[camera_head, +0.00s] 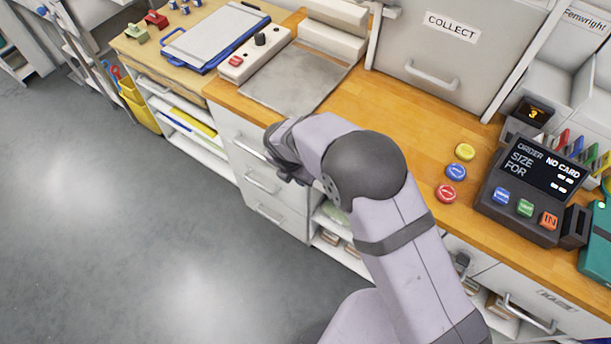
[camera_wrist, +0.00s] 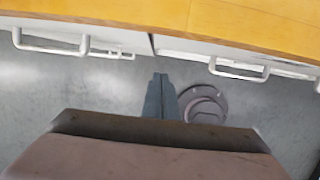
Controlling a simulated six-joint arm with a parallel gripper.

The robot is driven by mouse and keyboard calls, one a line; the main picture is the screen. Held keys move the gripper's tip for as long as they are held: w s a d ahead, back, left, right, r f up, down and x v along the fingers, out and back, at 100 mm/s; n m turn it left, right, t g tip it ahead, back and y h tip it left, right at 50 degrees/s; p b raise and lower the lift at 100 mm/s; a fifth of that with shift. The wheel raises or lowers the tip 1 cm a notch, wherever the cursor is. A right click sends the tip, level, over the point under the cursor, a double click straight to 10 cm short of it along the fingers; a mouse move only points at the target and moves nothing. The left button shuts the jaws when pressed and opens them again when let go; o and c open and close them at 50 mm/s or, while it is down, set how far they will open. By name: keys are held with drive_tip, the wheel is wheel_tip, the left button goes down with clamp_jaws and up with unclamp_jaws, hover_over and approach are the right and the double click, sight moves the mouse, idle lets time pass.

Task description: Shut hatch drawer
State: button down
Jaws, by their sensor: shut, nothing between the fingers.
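No drawer carries a readable hatch label, so I cannot tell which one is the hatch drawer. A grey panel marked COLLECT (camera_head: 462,58) with a bar handle stands behind the counter and looks shut. Below the counter, a white drawer stack (camera_head: 240,135) with bar handles is beside my gripper (camera_head: 283,170), partly hidden by it. More drawer fronts with handles (camera_head: 530,316) are at the lower right, partly behind my arm. In the wrist view, my gripper (camera_wrist: 160,82) has its fingers together and empty, between a left handle (camera_wrist: 50,46) and a right handle (camera_wrist: 240,72), touching neither.
The wooden counter (camera_head: 400,125) carries a grey plate (camera_head: 295,80), coloured buttons (camera_head: 456,172) and an order terminal (camera_head: 530,190). Open shelves (camera_head: 340,245) sit under the counter near my arm. The grey floor (camera_head: 130,200) at the left is clear.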

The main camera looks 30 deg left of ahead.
drive_tip(key=b+v, duration=0.1)
drive_tip(key=v, duration=0.6)
drive_tip(key=shift+s+r, duration=0.15)
drive_tip(key=s+d+f+m+g+h, duration=0.15)
drive_tip(key=s+d+m, duration=0.35)
drive_tip(key=d+m, duration=0.5)
drive_tip(key=s+d+f+m+g+h, duration=0.1)
drive_tip(key=s+d+f+m+g, duration=0.2)
drive_tip(key=d+m, duration=0.65)
drive_tip(key=w+d+r+m+t+y, duration=0.1)
drive_tip(key=d+r+m, duration=0.3)
drive_tip(key=d+m, duration=0.4)
drive_tip(key=w+d+r+m+y, duration=0.1)
drive_tip(key=w+d+r+m, duration=0.2)
drive_tip(key=d, duration=1.3)
wheel_tip(320, 180, up, 3)
drive_tip(key=m, duration=0.5)
drive_tip(key=shift+f+t, duration=0.2)
drive_tip(key=shift+t, duration=0.15)
